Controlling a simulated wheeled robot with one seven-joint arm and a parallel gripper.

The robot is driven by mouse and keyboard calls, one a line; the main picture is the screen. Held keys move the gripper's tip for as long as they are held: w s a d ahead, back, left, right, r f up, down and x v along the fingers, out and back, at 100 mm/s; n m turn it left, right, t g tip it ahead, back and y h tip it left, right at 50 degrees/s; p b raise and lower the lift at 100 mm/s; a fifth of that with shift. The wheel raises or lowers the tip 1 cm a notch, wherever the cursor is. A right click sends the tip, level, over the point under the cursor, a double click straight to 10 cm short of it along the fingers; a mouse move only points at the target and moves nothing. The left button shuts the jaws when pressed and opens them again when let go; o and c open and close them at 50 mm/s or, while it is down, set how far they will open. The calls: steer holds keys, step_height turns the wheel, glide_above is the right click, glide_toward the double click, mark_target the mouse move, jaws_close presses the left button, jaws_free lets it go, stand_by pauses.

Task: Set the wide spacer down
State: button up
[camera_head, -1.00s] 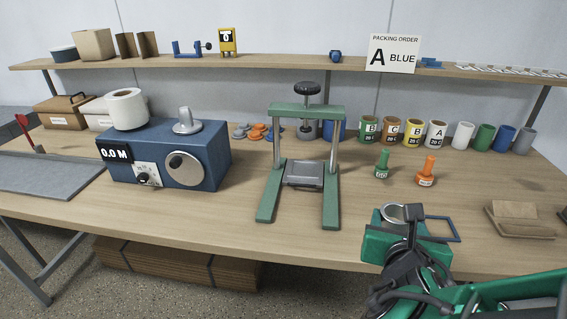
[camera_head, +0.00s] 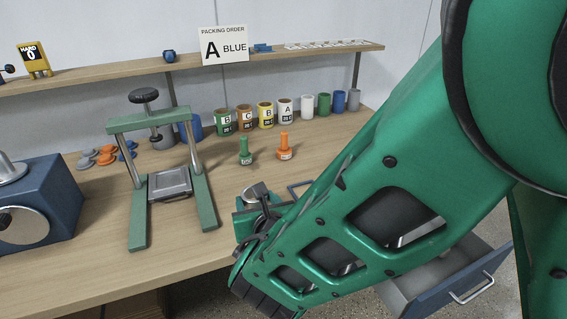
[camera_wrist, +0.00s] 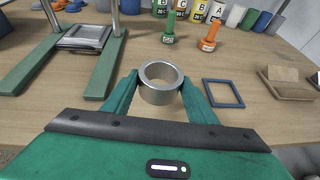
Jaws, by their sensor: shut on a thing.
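The wide spacer is a short silver metal ring (camera_wrist: 161,92), upright with its opening facing up, between the two green fingers of my gripper (camera_wrist: 159,85). The fingers press on its left and right sides. In the head view the ring (camera_head: 257,191) shows only in part at the end of my arm, over the table's front part, right of the green press (camera_head: 150,125). My arm hides much of the gripper there. Whether the ring's underside touches the tabletop, I cannot tell.
A blue square frame (camera_wrist: 223,93) lies just right of the gripper, with a tan block on a holder (camera_wrist: 290,82) beyond. Green (camera_head: 245,150) and orange (camera_head: 284,147) stamps stand behind. A row of cups lines the back. An open drawer (camera_head: 465,285) sits at lower right.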

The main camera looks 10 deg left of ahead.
steer(key=shift+w+a+f, duration=0.1)
steer(key=shift+w+f, duration=0.25)
steer(key=shift+w, duration=0.25)
steer(key=shift+w+f, duration=0.35)
steer(key=shift+w, duration=0.2)
steer(key=shift+f, duration=1.95)
steer(key=o, duration=1.1)
steer(key=shift+f, duration=0.1)
